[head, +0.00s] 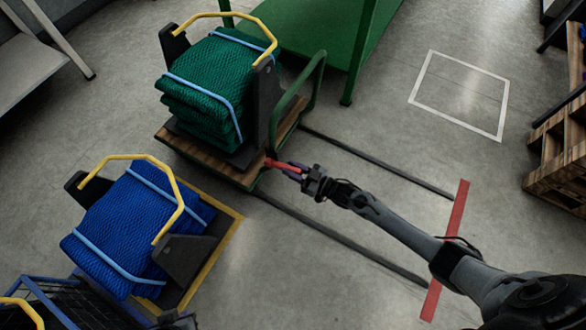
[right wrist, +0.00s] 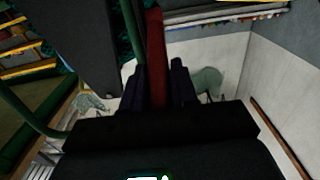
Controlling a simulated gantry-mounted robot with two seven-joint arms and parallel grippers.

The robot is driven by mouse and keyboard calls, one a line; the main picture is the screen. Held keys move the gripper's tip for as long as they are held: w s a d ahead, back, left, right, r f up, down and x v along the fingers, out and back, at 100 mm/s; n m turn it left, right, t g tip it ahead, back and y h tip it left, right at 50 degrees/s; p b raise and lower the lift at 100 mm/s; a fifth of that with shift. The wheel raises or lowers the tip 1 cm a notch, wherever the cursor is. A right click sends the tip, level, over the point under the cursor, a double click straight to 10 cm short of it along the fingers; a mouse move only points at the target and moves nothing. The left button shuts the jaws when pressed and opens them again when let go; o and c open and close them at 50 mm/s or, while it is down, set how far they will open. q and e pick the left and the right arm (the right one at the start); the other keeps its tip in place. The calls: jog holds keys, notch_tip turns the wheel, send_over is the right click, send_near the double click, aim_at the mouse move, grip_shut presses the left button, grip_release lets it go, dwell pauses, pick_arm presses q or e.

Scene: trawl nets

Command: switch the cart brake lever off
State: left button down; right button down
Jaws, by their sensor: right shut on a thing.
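The cart (head: 210,160) has a wooden deck and a green tube handle, and carries a stack of green net. Its red brake lever (head: 281,165) sticks out at the deck's near right corner. My right gripper (head: 298,172) is shut on the lever, reaching in from the lower right. In the right wrist view the red lever (right wrist: 156,55) stands between the two dark fingers (right wrist: 157,85). The lever's pivot is hidden from me. My left gripper is not in view.
Two dark floor rails (head: 375,167) run from the cart to a red floor bar (head: 459,210). A blue net bundle (head: 130,230) sits at the lower left. A green table (head: 320,30) stands behind. A white floor square (head: 415,85) is empty. Wooden pallets (head: 562,150) stand at right.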

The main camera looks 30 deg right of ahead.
aim_at(285, 166)
jog(key=shift+r+p, duration=0.35)
jog(key=shift+p, duration=0.3)
jog(key=r+g+h+p, duration=0.1)
jog(key=p, duration=0.3)
jog(key=w+a+r+g+h+p, duration=0.1)
jog(key=g+p, duration=0.1)
jog(key=p, duration=0.2)
jog(key=w+r+g+h+p, duration=0.1)
jog(key=r+p, duration=0.1)
jog(key=p, duration=0.2)
jog(key=shift+w+a+g, duration=0.25)
jog(key=shift+g, duration=0.05)
jog(key=shift+w+a+g+h+p, duration=0.25)
jog(key=shift+w+g+h+p, duration=0.25)
jog(key=shift+p, duration=0.65)
jog(key=shift+s, duration=0.1)
